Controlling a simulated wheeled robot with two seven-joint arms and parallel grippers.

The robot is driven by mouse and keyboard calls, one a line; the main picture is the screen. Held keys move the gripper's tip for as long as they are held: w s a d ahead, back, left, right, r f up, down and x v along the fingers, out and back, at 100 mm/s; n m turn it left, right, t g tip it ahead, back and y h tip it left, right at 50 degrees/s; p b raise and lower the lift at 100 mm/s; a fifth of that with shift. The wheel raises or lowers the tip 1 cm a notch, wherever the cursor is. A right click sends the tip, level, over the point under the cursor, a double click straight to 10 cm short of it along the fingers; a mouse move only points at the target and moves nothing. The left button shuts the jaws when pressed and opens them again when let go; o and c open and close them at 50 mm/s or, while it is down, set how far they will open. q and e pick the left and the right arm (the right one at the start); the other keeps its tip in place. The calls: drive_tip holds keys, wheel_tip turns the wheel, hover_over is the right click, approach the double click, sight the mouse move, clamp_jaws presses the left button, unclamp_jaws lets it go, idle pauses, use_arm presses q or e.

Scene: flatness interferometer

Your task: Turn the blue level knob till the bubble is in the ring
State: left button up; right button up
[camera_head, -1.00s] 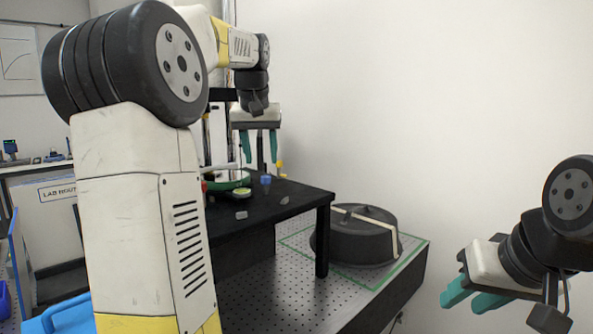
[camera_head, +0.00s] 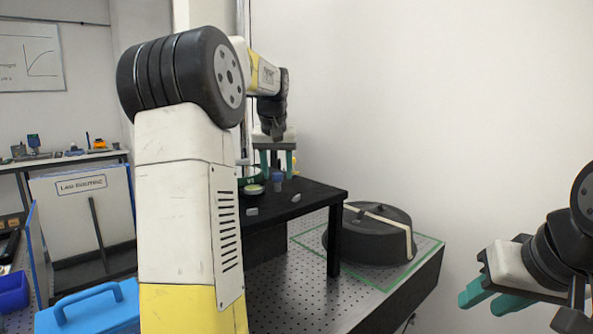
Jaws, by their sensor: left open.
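The blue level knob (camera_head: 278,182) stands on the black raised table (camera_head: 318,192). A small round yellow-green level (camera_head: 255,189) sits to its left; the bubble and ring are too small to make out. My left gripper (camera_head: 275,172) points down with its green fingers apart, right above the knob; I cannot tell whether the fingertips are beside the knob or behind it. My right gripper (camera_head: 490,298) is at the lower right, away from the table, with its two green fingers apart and nothing seen between them.
Two small grey pieces (camera_head: 252,211) lie on the black table. A round dark lidded case (camera_head: 372,235) with a pale strap rests on the perforated bench (camera_head: 300,300) inside a green outline. A blue toolbox (camera_head: 90,310) is at lower left. My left arm hides the table's left part.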

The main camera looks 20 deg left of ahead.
use_arm(q)
clamp_jaws()
drive_tip(key=shift+m, duration=0.3)
drive_tip(key=shift+a+m+h, duration=0.1)
drive_tip(key=shift+m+h, duration=0.5)
drive_tip(key=shift+m, duration=0.7)
drive_tip(key=shift+a+m+h, duration=0.1)
drive_tip(key=shift+m+h, duration=0.5)
drive_tip(key=shift+m, duration=0.7)
unclamp_jaws()
